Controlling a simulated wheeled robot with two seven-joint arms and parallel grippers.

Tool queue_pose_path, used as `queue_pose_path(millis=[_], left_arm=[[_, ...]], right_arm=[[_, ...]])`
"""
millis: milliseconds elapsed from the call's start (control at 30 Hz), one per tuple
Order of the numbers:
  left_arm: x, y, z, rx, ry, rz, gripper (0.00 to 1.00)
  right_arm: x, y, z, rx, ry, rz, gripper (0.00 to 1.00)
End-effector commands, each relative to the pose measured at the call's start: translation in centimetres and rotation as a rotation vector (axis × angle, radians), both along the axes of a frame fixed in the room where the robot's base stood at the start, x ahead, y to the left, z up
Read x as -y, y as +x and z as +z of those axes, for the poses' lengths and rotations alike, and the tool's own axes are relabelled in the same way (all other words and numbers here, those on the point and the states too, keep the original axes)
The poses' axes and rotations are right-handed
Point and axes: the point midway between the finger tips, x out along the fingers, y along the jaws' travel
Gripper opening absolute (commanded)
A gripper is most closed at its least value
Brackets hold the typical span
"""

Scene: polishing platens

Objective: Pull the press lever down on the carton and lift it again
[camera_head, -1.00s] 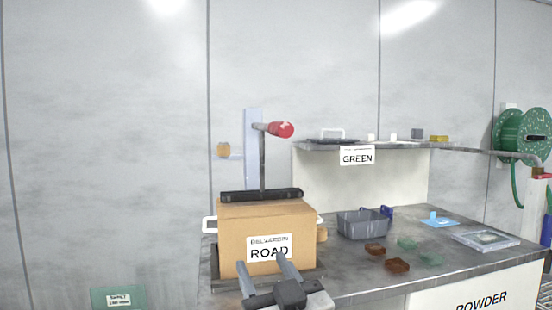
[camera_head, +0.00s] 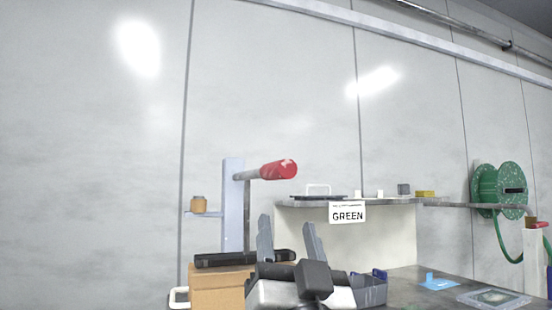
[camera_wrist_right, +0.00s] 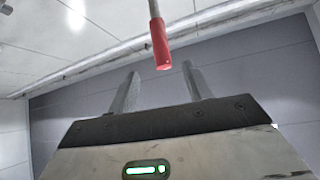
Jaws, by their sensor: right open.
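The press lever has a red grip (camera_head: 279,169) at the end of a grey arm, on a pale blue upright post (camera_head: 233,205). The grip is raised above the black press bar (camera_head: 236,259), which lies on top of the cardboard carton (camera_head: 222,287). The carton's lower part is out of the head view. My right gripper (camera_head: 287,232) is open and empty, its fingers pointing up, below the red grip and apart from it. In the right wrist view the red grip (camera_wrist_right: 160,43) shows beyond the gap between the open fingers (camera_wrist_right: 160,85). My left gripper is not in view.
A shelf with a GREEN label (camera_head: 346,212) stands at the right, with small items on it. A grey basket (camera_head: 370,289) sits on the bench behind my right gripper. A green hose reel (camera_head: 499,190) is at the far right. The wall above the lever is clear.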

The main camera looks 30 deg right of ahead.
Motion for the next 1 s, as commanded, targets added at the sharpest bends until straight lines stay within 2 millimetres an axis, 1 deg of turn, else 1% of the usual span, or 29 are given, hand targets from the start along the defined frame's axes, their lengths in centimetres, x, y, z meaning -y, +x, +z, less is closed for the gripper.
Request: queue_pose_path(millis=[33, 67, 300, 533, 733, 1000], left_arm=[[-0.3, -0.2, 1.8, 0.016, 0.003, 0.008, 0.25], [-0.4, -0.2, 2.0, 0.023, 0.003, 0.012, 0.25], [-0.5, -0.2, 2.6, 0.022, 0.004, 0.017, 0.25], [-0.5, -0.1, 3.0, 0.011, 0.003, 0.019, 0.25], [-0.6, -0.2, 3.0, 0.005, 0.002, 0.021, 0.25], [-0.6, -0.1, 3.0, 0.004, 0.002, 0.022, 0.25]], right_arm=[[0.1, 0.3, 0.8, -0.005, 0.000, 0.000, 0.50], [0.2, 0.6, 1.0, -0.002, -0.002, -0.001, 0.50], [1.9, 4.1, 4.7, 0.002, -0.003, -0.002, 0.50], [3.2, 7.1, 7.7, 0.000, -0.003, -0.002, 0.50], [3.9, 8.6, 9.1, 0.000, -0.001, 0.000, 0.50], [4.1, 9.0, 9.4, -0.001, -0.001, 0.000, 0.50]])
